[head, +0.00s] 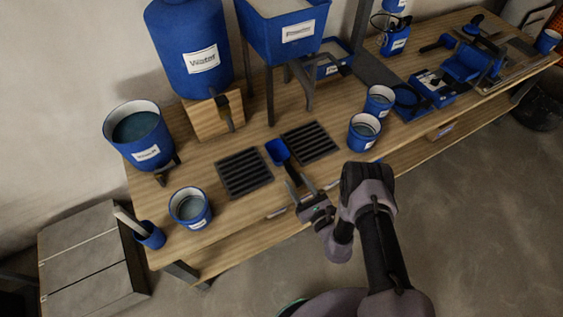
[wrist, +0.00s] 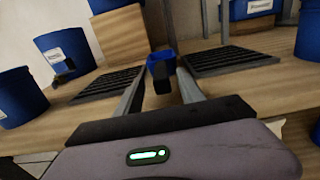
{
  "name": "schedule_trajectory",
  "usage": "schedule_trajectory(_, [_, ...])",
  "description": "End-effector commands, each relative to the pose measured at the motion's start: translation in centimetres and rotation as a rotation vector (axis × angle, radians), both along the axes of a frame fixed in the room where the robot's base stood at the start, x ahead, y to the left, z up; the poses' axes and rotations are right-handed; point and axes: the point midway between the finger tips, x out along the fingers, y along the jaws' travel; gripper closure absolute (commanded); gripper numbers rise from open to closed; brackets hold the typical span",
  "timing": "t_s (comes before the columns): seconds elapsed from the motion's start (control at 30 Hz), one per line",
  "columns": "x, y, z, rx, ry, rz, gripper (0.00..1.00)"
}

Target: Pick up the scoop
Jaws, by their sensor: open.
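The scoop (head: 278,152) has a blue head and a dark handle. It lies on the wooden bench between two black slotted grates, its handle toward the front edge. In the wrist view the scoop (wrist: 161,66) sits ahead, between my fingers in the picture, its dark handle end toward me. My gripper (head: 297,187) is open at the bench's front edge, by the handle end. In the wrist view both fingers of my gripper (wrist: 160,100) reach forward on either side of the handle. I cannot tell whether they touch it.
The left grate (head: 244,174) and right grate (head: 310,143) flank the scoop closely. Blue buckets (head: 190,208) (head: 364,132) stand on both sides. A blue water tank (head: 190,50) on a wooden block and a blue hopper (head: 285,30) on legs stand behind.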

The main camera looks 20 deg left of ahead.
Motion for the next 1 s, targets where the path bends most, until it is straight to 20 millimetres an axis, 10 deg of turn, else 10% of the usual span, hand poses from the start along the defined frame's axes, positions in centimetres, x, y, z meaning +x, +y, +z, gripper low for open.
schedule_trajectory(0.47, [3.5, 3.6, 0.8, 0.000, 0.000, 0.001, 0.55])
schedule_trajectory(0.73, [3.5, 3.6, 0.8, 0.000, 0.000, 0.001, 1.00])
schedule_trajectory(1.0, [3.5, 3.5, 0.8, 0.000, -0.001, 0.002, 1.00])
